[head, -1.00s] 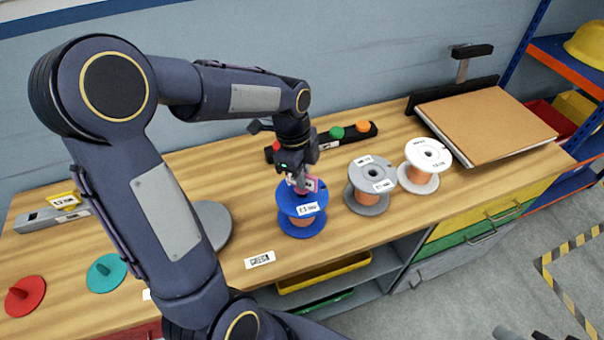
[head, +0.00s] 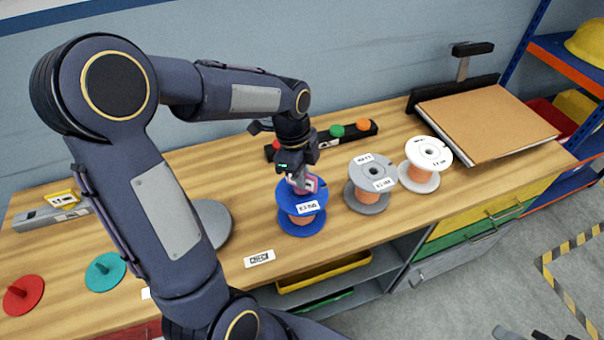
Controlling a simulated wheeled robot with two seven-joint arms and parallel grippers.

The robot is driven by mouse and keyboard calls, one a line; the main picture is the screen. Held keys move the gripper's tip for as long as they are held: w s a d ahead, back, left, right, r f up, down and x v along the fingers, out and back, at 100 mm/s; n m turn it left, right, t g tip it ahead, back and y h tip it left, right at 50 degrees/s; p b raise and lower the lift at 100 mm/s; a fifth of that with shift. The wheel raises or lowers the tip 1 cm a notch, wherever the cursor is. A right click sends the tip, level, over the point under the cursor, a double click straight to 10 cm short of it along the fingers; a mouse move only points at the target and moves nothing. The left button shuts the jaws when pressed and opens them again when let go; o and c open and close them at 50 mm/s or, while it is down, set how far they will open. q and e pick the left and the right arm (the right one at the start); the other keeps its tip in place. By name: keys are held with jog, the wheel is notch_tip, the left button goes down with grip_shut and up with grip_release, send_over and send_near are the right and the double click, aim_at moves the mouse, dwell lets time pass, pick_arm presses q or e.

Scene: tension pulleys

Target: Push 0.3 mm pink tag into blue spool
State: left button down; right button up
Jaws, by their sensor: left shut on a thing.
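The blue spool (head: 301,222) stands upright on the wooden bench, with copper-coloured wire between its flanges and a white label on its top flange. My left gripper (head: 299,182) points down over the top of the spool. It is shut on the pink tag (head: 311,183), which shows at the fingertips right at the spool's upper flange. The fingers hide the spool's centre hole, so I cannot tell how deep the tag sits. My right gripper is not clearly in view.
A grey spool (head: 371,204) and a white spool (head: 421,180) stand close on the right. A dark bar with coloured buttons (head: 352,134) lies behind. Red (head: 23,294) and teal (head: 104,272) discs lie at left. A brown board (head: 487,122) lies at the back right.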

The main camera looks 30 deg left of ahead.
pick_arm(q)
jog(key=shift+f+b, duration=0.4)
jog(key=shift+f, duration=0.25)
dwell(0.3)
jog(key=c, duration=1.5)
grip_release()
jog(key=shift+o, duration=0.2)
jog(key=r, duration=0.5)
jog(key=a+r, duration=0.1)
jog(key=r, duration=0.1)
jog(key=shift+a+r, duration=0.1)
jog(key=shift+r, duration=0.2)
jog(key=shift+s, duration=0.1)
